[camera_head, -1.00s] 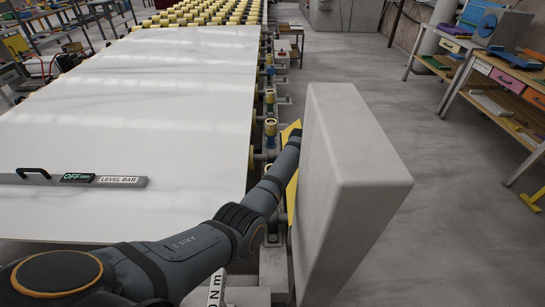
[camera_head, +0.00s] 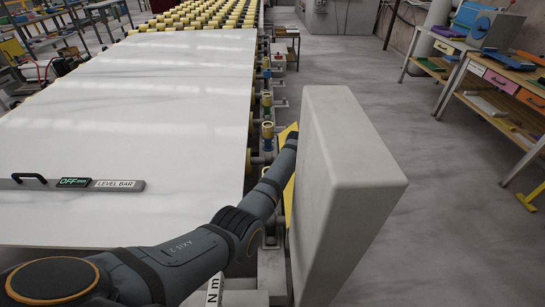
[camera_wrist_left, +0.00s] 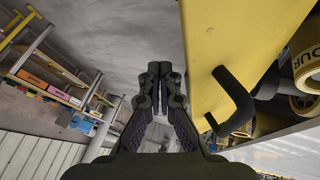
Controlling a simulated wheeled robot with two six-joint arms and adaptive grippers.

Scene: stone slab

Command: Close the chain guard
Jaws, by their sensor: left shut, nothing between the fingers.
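A yellow panel (camera_wrist_left: 235,45) with a black bar handle (camera_wrist_left: 235,100) fills the upper right middle of the left wrist view; I take it to be the chain guard. In the head view only a yellow strip (camera_head: 289,205) shows, between my left arm and a grey block. My left gripper (camera_wrist_left: 160,68) is shut and empty, its fingertips to the left of the panel and handle, apparently apart from both. In the head view it is hidden beyond the forearm and block. My right gripper is in neither view.
The large grey block (camera_head: 340,180) stands close right of my left arm. A pale slab (camera_head: 130,120) lies on rollers at left, with a level bar (camera_head: 75,184) on it. A workbench (camera_head: 500,75) is at far right. The floor between is clear.

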